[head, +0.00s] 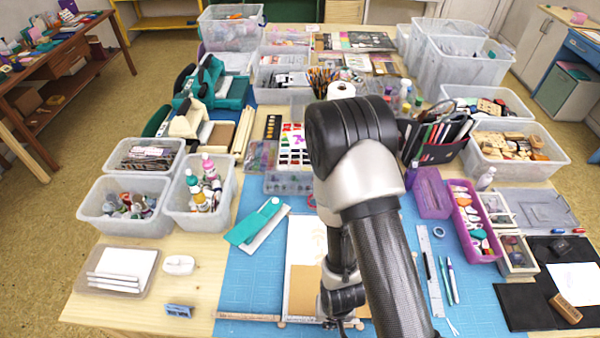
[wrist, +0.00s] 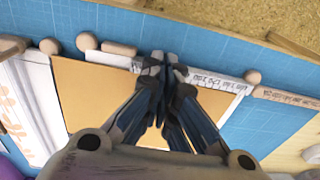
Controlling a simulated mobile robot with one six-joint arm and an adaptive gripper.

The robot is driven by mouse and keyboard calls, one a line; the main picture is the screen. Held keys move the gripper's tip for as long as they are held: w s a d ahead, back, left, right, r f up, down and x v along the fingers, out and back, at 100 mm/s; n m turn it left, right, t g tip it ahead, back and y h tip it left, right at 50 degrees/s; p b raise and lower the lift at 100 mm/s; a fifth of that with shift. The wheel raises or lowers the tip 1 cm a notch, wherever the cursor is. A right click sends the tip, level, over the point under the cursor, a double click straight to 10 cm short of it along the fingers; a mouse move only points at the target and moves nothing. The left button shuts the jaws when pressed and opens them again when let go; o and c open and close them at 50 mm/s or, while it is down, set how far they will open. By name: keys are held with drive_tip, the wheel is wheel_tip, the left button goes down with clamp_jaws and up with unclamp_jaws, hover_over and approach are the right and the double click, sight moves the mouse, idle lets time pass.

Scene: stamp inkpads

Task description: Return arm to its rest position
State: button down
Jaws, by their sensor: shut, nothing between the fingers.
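My gripper (wrist: 163,68) shows in the wrist view with its fingers together and nothing between them. It points down over the near edge of a tan card (wrist: 85,95) and a white printed strip (wrist: 215,80). In the head view my arm reaches down over the middle of the table, and my gripper's fingertips are hidden or too small to make out there. The tan card (head: 301,290) lies beside my arm's lower end, on a blue cutting mat (head: 250,285). Whether the fingertips touch anything below cannot be told.
Clear bins of bottles (head: 205,215) stand at left, and a bin of wooden stamps (head: 510,150) stands at right. A purple tray (head: 470,215), a steel ruler (head: 430,265) and a black mat (head: 525,295) lie right of my arm. The mat left of the card is mostly bare.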

sight(332, 335)
drive_tip(key=s, duration=0.1)
drive_tip(key=s+f, duration=0.1)
drive_tip(key=s+b, duration=0.1)
drive_tip(key=shift+d+f+g, duration=0.2)
drive_tip(key=shift+d+g, duration=0.2)
drive_tip(key=shift+w+b, duration=0.3)
drive_tip(key=shift+b, duration=0.2)
drive_tip(key=shift+w+a+b, duration=0.2)
drive_tip(key=shift+w+b, duration=0.45)
drive_tip(key=shift+b, duration=0.3)
drive_tip(key=shift+w+b, duration=0.15)
drive_tip(key=shift+b, duration=0.5)
drive_tip(key=shift+w+a, duration=0.1)
drive_tip(key=shift+w+r, duration=0.1)
drive_tip(key=shift+r, duration=0.1)
